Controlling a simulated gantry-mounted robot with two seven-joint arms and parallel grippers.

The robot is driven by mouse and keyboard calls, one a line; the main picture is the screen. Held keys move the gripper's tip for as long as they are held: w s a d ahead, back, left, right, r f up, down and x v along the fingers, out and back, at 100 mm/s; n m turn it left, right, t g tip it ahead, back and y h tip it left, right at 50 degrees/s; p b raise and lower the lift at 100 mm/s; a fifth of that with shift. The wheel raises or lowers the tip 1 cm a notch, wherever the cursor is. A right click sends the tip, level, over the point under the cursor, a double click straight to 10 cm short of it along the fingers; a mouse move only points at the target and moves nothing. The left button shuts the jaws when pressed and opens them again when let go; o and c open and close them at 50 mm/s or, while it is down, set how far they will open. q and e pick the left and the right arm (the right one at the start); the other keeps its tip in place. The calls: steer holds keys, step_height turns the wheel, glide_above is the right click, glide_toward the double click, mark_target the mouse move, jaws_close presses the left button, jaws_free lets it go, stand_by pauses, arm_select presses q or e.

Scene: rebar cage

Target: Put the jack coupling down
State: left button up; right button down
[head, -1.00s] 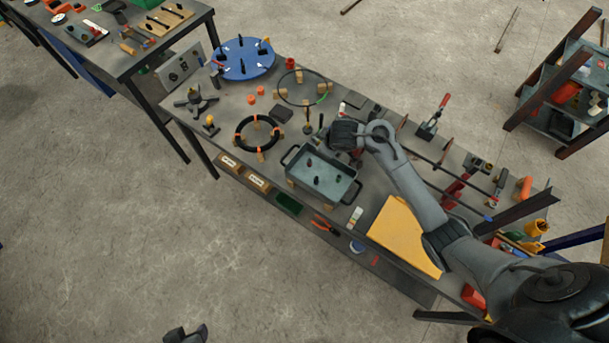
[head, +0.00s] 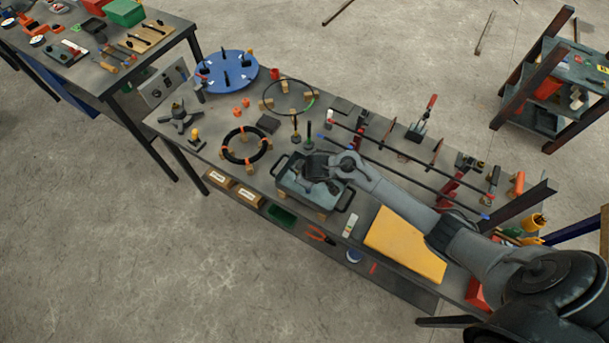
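My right gripper (head: 318,186) is over the grey two-handled tray (head: 298,201) on the workbench. It points down and covers much of the tray's inside. Its fingers are dark and small here, so I cannot tell whether they are open or shut, or whether they hold anything. I cannot make out the jack coupling for certain; it may be hidden at the gripper or among the small dark pieces in the tray. My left gripper is not in view.
A black ring with orange bands (head: 228,153) lies left of the tray. A blue round plate (head: 226,72) is at the bench's far end. A yellow board (head: 403,243) lies right of the tray. Long dark bars (head: 400,172) lie behind my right arm.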

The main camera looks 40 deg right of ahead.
steer(key=shift+f, duration=0.3)
steer(key=c, duration=0.8)
jaws_free()
steer(key=shift+r, duration=0.25)
steer(key=p+v, duration=0.5)
steer(key=v, duration=0.6)
steer(key=shift+s+r, duration=0.2)
steer(key=shift+s, duration=0.05)
